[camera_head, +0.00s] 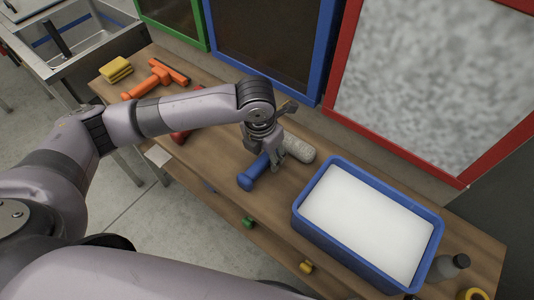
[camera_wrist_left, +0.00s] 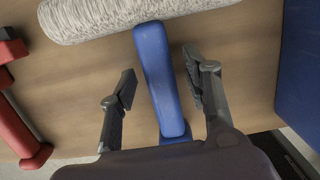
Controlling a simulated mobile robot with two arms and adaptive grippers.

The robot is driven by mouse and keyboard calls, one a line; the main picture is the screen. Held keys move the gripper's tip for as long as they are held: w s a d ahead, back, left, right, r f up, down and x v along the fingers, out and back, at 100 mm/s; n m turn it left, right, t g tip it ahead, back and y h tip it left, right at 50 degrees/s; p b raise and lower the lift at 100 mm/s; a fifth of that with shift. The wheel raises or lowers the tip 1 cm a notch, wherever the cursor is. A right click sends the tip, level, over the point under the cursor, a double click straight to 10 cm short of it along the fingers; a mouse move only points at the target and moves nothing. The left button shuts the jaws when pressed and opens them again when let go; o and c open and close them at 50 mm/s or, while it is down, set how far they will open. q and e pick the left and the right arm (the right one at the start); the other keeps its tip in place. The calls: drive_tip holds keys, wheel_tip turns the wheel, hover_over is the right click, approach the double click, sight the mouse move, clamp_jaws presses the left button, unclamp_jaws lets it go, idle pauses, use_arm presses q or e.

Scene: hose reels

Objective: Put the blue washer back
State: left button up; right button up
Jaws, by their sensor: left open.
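The blue washer lies on the wooden bench, with a blue handle (camera_head: 252,174) and a pale fleecy sleeve (camera_head: 298,149) across its far end. In the left wrist view, the handle (camera_wrist_left: 158,75) runs up to the sleeve (camera_wrist_left: 125,16) at the top. My left gripper (camera_head: 262,157) is over the handle. In the wrist view its open fingers (camera_wrist_left: 161,82) stand on either side of the handle, with gaps showing on both sides. In the head view, the gripper hides part of the handle. My right gripper is not in view.
A blue tub (camera_head: 320,245) with white contents stands right of the washer. A red tool (camera_head: 182,135) lies left, with orange tools (camera_head: 148,83) and a yellow sponge (camera_head: 116,69) beyond. Green (camera_head: 248,222) and yellow (camera_head: 306,266) knobs show below the bench edge. A dark bottle (camera_head: 447,267) stands far right.

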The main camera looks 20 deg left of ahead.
sight(263, 160)
use_arm(q)
wheel_tip(263, 160, up, 12)
drive_tip(key=s, duration=0.1)
drive_tip(key=shift+s+a+f, duration=0.25)
drive_tip(key=shift+s+a, duration=0.05)
idle(0.4)
